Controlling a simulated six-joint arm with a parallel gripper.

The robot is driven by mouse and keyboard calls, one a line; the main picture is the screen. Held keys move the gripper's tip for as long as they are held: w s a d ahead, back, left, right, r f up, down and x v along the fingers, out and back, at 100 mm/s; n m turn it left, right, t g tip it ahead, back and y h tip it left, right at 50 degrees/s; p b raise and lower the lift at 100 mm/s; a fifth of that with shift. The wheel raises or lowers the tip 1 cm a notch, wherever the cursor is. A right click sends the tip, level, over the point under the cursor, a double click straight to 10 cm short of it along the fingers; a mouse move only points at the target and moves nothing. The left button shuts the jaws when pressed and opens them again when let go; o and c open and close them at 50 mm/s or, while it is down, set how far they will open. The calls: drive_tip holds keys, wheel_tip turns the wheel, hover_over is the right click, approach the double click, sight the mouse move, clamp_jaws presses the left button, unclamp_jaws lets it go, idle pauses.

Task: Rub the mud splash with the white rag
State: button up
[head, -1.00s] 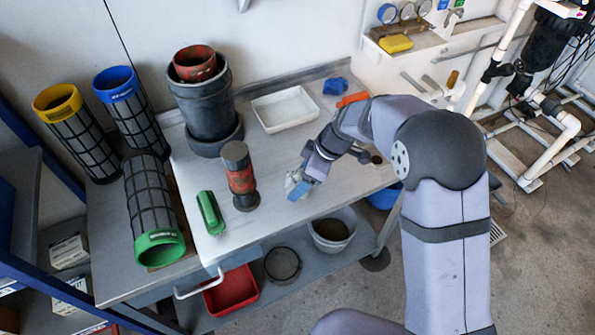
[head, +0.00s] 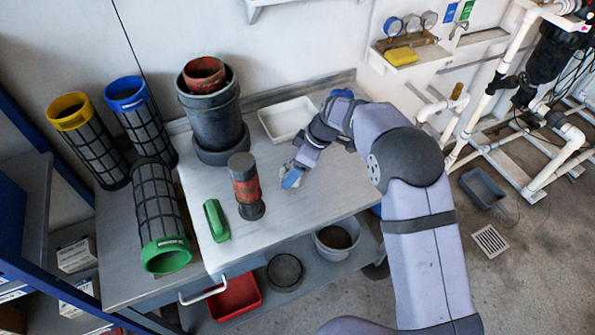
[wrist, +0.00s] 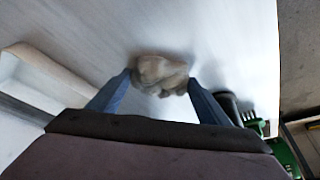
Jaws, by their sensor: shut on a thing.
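The white rag (wrist: 160,72) is a crumpled, off-white bundle pinched between the blue fingertips of my gripper (wrist: 158,84) in the wrist view. In the head view my gripper (head: 292,177) is low over the middle of the grey bench top (head: 335,188), between the white tray and the red-banded cylinder. The rag is at or just above the bench surface; I cannot tell if it touches. I see no mud splash in either view; the rag, gripper or arm may hide it.
The white tray (head: 287,119) lies behind my gripper. A red-banded dark cylinder (head: 246,187) stands to its left, with a green object (head: 215,220) beyond. A tall grey pot (head: 213,118) and mesh filter cartridges (head: 160,215) occupy the left. The bench's right part is clear.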

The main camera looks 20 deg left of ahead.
wheel_tip(320, 180, up, 3)
drive_tip(key=shift+p, duration=0.35)
drive_tip(key=shift+r+p, duration=1.2)
drive_tip(key=shift+r, duration=1)
